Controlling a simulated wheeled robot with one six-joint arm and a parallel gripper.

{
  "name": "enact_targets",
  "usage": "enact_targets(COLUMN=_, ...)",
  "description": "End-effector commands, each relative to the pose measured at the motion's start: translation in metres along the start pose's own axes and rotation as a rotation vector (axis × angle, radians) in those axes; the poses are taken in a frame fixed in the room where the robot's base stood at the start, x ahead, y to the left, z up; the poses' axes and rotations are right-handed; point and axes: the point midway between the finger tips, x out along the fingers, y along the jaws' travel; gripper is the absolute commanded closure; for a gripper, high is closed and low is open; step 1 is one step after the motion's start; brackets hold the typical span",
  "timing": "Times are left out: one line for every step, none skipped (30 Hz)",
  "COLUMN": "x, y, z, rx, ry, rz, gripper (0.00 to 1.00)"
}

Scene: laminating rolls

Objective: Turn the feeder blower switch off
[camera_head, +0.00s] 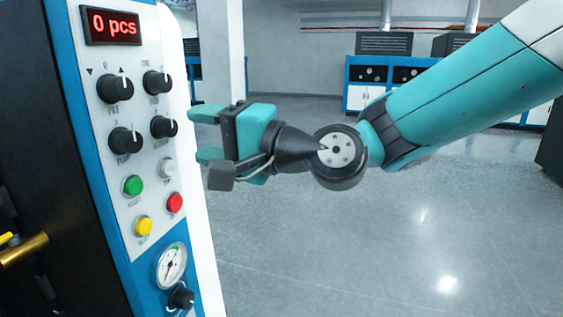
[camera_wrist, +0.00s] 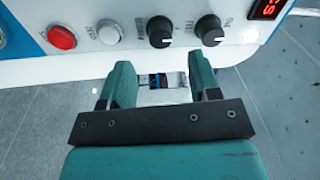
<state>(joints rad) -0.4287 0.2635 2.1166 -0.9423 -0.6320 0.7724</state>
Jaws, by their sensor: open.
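The control panel (camera_head: 152,195) stands at the left in the head view and along the top of the wrist view. It carries several black rotary knobs, among them an upper left knob (camera_head: 115,89), an upper right knob (camera_head: 157,82), a lower left knob (camera_head: 125,141) and a lower right knob (camera_head: 164,127). The labels are too small to tell which is the feeder blower switch. My gripper (camera_head: 205,135) is open and empty, its fingers towards the panel's right side. In the wrist view, two knobs (camera_wrist: 160,31) (camera_wrist: 210,30) lie beyond the fingertips, apart from them.
Below the knobs are a white button (camera_head: 168,167), a green button (camera_head: 133,186), a red button (camera_head: 175,203), a yellow button (camera_head: 144,226) and a gauge (camera_head: 171,266). A red display (camera_head: 112,25) reads 0 pcs. The floor (camera_head: 400,240) at the right is clear.

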Motion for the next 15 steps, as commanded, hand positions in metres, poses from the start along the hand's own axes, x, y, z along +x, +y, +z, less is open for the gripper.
enact_targets(x=-0.016, y=0.006, z=-0.001, rx=-0.001, ry=0.006, rz=0.000, gripper=0.44)
enact_targets(x=-0.024, y=0.006, z=-0.001, rx=0.000, ry=0.006, rz=0.000, gripper=0.44)
enact_targets(x=-0.034, y=0.006, z=0.000, rx=-0.001, ry=0.006, rz=-0.001, gripper=0.44)
enact_targets(x=-0.042, y=0.006, z=-0.001, rx=-0.001, ry=0.006, rz=0.001, gripper=0.44)
enact_targets(x=-0.050, y=0.005, z=-0.001, rx=-0.001, ry=0.006, rz=0.000, gripper=0.44)
enact_targets(x=-0.059, y=0.005, z=0.000, rx=-0.002, ry=0.005, rz=0.000, gripper=0.44)
enact_targets(x=-0.066, y=0.005, z=0.000, rx=-0.001, ry=0.007, rz=0.001, gripper=0.44)
enact_targets(x=-0.073, y=0.005, z=-0.001, rx=-0.001, ry=0.005, rz=0.000, gripper=0.44)
enact_targets(x=-0.081, y=0.005, z=-0.001, rx=0.000, ry=0.005, rz=0.001, gripper=0.44)
enact_targets(x=-0.087, y=0.004, z=0.000, rx=-0.002, ry=0.005, rz=0.001, gripper=0.44)
enact_targets(x=-0.092, y=0.004, z=0.000, rx=-0.002, ry=0.004, rz=0.000, gripper=0.44)
enact_targets(x=-0.098, y=0.004, z=0.000, rx=0.000, ry=0.004, rz=0.001, gripper=0.44)
enact_targets(x=-0.102, y=0.003, z=-0.001, rx=0.000, ry=0.004, rz=0.001, gripper=0.44)
enact_targets(x=-0.105, y=0.003, z=-0.001, rx=0.000, ry=0.003, rz=0.000, gripper=0.44)
enact_targets(x=-0.109, y=0.003, z=0.000, rx=0.001, ry=0.002, rz=0.002, gripper=0.44)
